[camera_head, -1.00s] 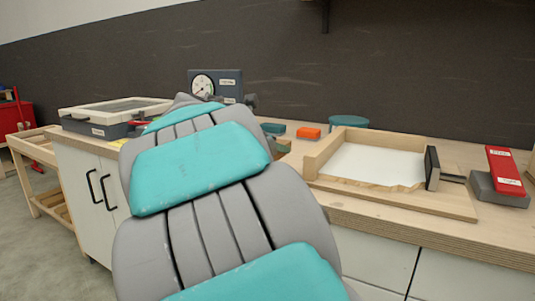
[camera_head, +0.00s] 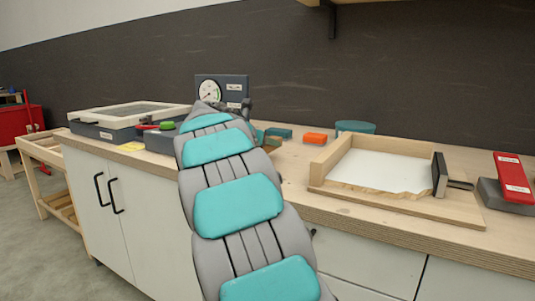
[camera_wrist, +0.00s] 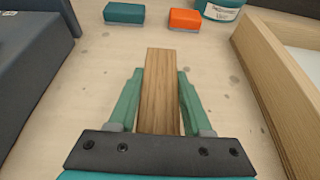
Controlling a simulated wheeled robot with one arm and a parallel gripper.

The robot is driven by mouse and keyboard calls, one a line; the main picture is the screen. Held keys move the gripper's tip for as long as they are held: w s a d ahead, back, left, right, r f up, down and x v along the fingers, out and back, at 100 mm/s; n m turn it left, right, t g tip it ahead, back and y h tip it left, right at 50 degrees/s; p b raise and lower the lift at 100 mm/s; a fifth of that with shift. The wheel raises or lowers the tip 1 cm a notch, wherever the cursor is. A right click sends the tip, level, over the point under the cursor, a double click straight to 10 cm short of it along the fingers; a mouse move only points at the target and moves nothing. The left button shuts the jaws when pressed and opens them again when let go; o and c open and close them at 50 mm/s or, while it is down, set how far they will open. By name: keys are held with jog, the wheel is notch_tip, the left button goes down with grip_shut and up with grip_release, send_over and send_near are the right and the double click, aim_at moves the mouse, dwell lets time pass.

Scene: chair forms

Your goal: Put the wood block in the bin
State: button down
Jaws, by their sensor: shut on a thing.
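In the wrist view, my gripper (camera_wrist: 160,76) is shut on a long brown wood block (camera_wrist: 159,95), with a green finger on each side. The block points away from the wrist, over the pale worktop. I cannot tell whether it touches the top. In the head view my arm hides most of the gripper and block. A round teal tub (camera_head: 355,127) stands at the back of the bench, and its labelled side shows in the wrist view (camera_wrist: 221,9), ahead and right of the block. I cannot tell whether this tub is the bin.
A teal block (camera_head: 278,133) and an orange block (camera_head: 315,138) lie ahead of my gripper. A wooden frame with a white bed (camera_head: 385,171) stands to the right. A dark gauge box (camera_head: 233,90) is at the left.

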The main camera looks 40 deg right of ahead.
aim_at(268, 153)
jog(key=shift+f+b, duration=0.35)
jog(key=shift+f, duration=1.3)
jog(key=shift+f, duration=0.1)
jog(key=shift+c, duration=1.7)
grip_release()
jog(key=shift+f, duration=0.1)
